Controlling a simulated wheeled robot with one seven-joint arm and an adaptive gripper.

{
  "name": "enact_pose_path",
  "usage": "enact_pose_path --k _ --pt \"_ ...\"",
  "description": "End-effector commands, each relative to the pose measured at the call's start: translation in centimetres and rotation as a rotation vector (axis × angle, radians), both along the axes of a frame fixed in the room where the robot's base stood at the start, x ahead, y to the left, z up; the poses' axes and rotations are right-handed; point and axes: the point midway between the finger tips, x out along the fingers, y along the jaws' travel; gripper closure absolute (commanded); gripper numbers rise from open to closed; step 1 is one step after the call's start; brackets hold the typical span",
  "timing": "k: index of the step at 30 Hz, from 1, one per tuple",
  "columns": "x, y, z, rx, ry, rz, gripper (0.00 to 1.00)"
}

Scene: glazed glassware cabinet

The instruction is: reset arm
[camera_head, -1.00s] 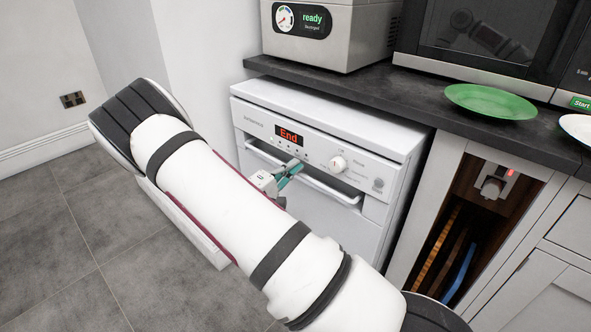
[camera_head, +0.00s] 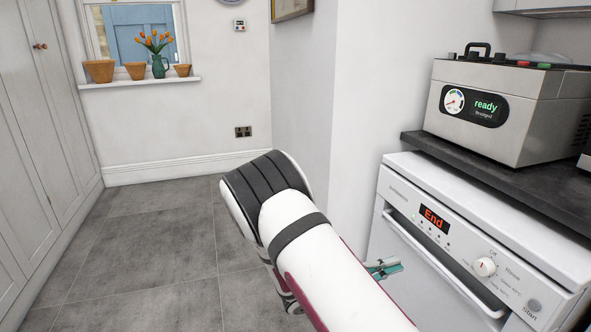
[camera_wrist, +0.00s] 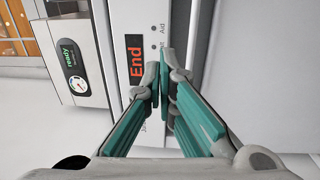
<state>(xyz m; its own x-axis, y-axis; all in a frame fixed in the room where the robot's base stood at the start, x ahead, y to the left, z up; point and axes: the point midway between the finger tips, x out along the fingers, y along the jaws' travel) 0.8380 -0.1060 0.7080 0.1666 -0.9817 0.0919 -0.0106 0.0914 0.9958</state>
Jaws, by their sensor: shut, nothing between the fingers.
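My gripper (camera_head: 386,268) shows as green-padded fingers just past my white arm, in front of the left edge of the white dishwasher (camera_head: 396,178). In the wrist view my gripper (camera_wrist: 161,82) points at the dishwasher's front panel (camera_wrist: 128,18), which appears turned on its side. The finger tips are together with nothing held. The panel's red "End" display (camera_wrist: 136,62) lies just beyond the tips. I cannot tell the exact gap to the dishwasher. My arm link hides part of the gripper's wrist in the head view.
A grey appliance reading "ready" (camera_head: 512,110) stands on the dark counter (camera_head: 421,141) at right. A white wall corner (camera_head: 335,120) stands behind my arm. Open grey floor (camera_head: 140,250) lies left, bounded by tall cabinets (camera_head: 35,150). Flowerpots (camera_head: 99,71) line the windowsill.

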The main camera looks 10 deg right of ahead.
Motion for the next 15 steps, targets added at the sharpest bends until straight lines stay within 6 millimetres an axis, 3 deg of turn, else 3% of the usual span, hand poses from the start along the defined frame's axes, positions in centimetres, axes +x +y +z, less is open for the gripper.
enact_pose_path --k 5,15 --pt "-2.7 -1.2 3.7 0.103 0.006 -0.143 1.00" --pt "-11.2 -2.3 10.8 0.440 0.064 -0.428 1.00"
